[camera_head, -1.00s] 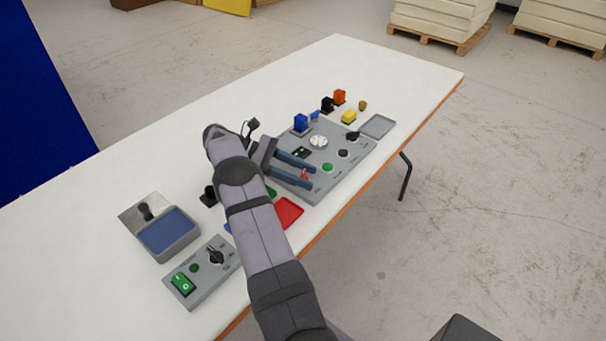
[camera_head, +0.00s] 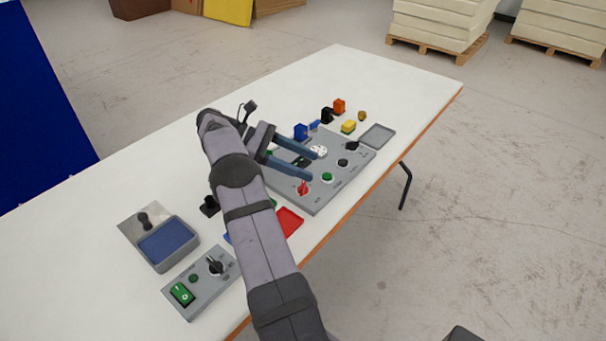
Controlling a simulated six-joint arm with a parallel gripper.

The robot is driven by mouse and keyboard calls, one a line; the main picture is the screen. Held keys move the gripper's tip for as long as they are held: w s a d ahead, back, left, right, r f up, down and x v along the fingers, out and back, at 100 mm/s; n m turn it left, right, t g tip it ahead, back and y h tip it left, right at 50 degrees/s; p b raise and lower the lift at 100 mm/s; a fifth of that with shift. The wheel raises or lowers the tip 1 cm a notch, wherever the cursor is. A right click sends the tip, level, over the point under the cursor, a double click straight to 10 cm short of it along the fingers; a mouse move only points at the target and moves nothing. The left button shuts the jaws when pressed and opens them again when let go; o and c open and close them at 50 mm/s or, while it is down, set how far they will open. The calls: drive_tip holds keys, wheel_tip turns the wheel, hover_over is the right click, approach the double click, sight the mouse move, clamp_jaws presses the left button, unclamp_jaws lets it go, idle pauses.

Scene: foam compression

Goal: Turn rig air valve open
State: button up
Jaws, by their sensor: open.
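A grey control panel (camera_head: 313,208) lies on the white table. It carries a small red knob (camera_head: 303,188), a green button (camera_head: 327,177), a white round dial (camera_head: 319,150), a black button (camera_head: 342,162) and a black knob (camera_head: 352,146). The labels are too small to read, so I cannot tell for sure which control is the air valve. My gripper (camera_head: 314,166) is open and empty over the panel, its two blue fingers apart. The upper fingertip overlaps the white dial; the lower one is just above the red knob in the picture. Contact cannot be told.
A smaller grey panel (camera_head: 204,298) with a green switch lies at the front left, beside a blue-topped box (camera_head: 168,243). A red tray (camera_head: 289,222) sits partly behind my arm. Colored blocks and a grey tray (camera_head: 378,135) lie farther back. The table's far end is clear.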

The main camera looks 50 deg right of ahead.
drive_tip(key=shift+r, duration=1.15)
